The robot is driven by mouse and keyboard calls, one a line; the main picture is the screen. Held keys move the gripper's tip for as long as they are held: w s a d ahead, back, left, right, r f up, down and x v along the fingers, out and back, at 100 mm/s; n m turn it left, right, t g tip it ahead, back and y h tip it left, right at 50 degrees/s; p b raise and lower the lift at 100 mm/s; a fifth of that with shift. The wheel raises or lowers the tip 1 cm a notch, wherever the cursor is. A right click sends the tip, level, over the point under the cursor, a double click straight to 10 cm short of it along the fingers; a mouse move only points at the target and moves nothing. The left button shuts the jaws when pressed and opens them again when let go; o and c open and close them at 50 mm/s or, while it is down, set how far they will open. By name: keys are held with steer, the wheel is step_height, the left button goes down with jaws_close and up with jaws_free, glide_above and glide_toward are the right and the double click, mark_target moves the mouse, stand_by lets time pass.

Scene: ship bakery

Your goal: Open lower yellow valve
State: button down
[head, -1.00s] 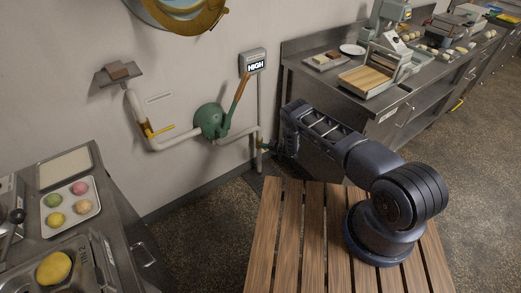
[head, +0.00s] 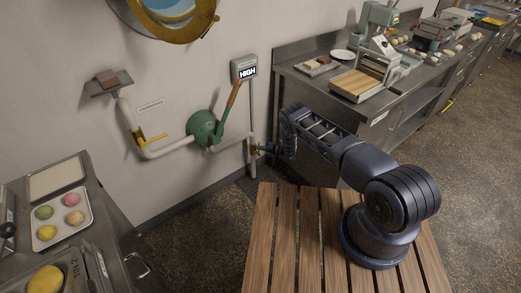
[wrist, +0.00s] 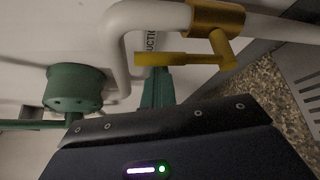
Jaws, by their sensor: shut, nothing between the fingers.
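The lower yellow valve (head: 253,150) sits on the white pipe low on the wall, below the HIGH display, and is small and partly hidden by my gripper in the head view. In the wrist view its yellow lever (wrist: 185,59) extends left from a brass-coloured collar (wrist: 216,17) on the pipe. My gripper (head: 263,148) is right beside the valve. Its green fingers (wrist: 158,90) are shut and empty, with their tips at the lever's left part. I cannot tell whether they touch it. Another yellow valve (head: 153,139) is higher on the pipe at the left.
A green pump body (head: 204,127) with a wooden-handled lever (head: 233,93) is on the wall left of my gripper. A steel counter (head: 300,75) stands close on the right. A slatted wooden platform (head: 265,230) lies under my arm. Dark floor is clear at the left.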

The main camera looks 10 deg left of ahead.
stand_by(0.3)
steer(key=s+a, duration=0.2)
steer(key=s, duration=0.2)
steer(key=f+v, duration=0.1)
steer(key=v, duration=0.8)
steer(key=shift+w+d+f, duration=0.3)
steer(key=shift+d, duration=0.2)
